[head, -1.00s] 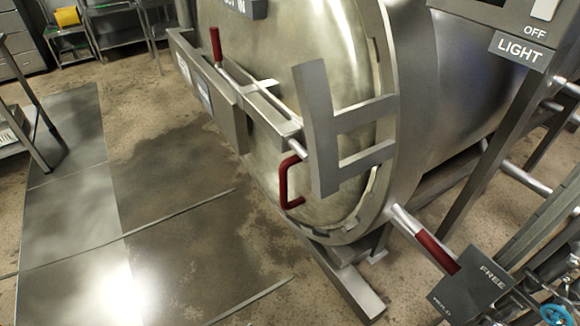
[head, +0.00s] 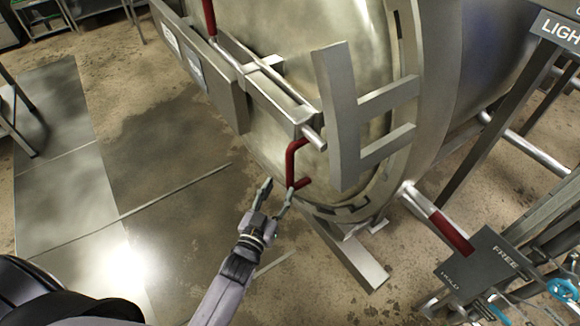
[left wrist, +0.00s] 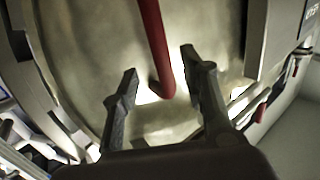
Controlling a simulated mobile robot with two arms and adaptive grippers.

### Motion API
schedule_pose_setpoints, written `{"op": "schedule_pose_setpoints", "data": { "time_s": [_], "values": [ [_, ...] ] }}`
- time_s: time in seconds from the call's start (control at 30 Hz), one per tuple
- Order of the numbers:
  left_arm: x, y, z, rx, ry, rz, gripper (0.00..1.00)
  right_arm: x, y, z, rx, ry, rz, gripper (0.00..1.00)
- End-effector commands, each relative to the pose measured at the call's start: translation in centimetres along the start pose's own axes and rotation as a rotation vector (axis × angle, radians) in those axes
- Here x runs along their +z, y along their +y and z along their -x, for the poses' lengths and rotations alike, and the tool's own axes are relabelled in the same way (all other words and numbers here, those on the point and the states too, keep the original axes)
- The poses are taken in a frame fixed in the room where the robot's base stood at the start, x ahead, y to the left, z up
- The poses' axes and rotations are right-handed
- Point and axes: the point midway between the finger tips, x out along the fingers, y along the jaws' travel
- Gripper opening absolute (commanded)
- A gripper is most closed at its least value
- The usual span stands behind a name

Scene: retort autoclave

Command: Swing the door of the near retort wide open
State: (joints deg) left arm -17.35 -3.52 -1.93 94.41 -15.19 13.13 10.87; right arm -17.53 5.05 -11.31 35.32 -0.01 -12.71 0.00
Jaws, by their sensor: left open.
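The near retort's round steel door (head: 345,60) fills the upper middle of the head view and looks shut against its ring. A red C-shaped handle (head: 291,160) sticks out from its lower part. My left gripper (head: 277,191) is open just below and in front of this handle. In the left wrist view the red handle (left wrist: 154,45) comes down between the two open fingers (left wrist: 160,85), and its lower bend lies just beyond or level with the tips. Contact cannot be told. A red lever grip (head: 209,17) stands higher on the door. My right gripper is not in view.
A steel bracket (head: 338,110) stands at the door's right edge. The floor (head: 175,160) left of the door is open. A table leg shows at far left.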

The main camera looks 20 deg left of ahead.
Motion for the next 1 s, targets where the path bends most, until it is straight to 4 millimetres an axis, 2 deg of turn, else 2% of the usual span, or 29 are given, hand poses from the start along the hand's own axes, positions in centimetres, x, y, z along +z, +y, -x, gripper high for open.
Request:
{"op": "schedule_pose_setpoints", "data": {
  "time_s": [0.03,0.2,0.4,0.57,0.83,1.0],
  "values": [
    [-0.2,0.0,-1.3,0.000,0.003,0.001,0.40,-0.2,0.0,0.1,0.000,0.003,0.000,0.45],
    [-0.1,0.0,-4.9,0.000,0.002,0.001,0.40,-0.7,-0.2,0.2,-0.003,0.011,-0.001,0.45],
    [0.0,0.0,-7.7,0.000,0.000,0.001,0.40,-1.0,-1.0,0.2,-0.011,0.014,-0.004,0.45],
    [0.0,0.0,-8.7,0.000,-0.001,0.000,0.40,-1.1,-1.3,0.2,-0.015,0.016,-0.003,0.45],
    [0.1,0.0,-8.8,0.000,-0.001,0.000,0.40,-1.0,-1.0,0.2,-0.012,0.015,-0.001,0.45],
    [0.1,0.0,-8.8,0.000,-0.001,0.000,0.30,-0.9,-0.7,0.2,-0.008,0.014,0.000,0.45]
  ]
}}
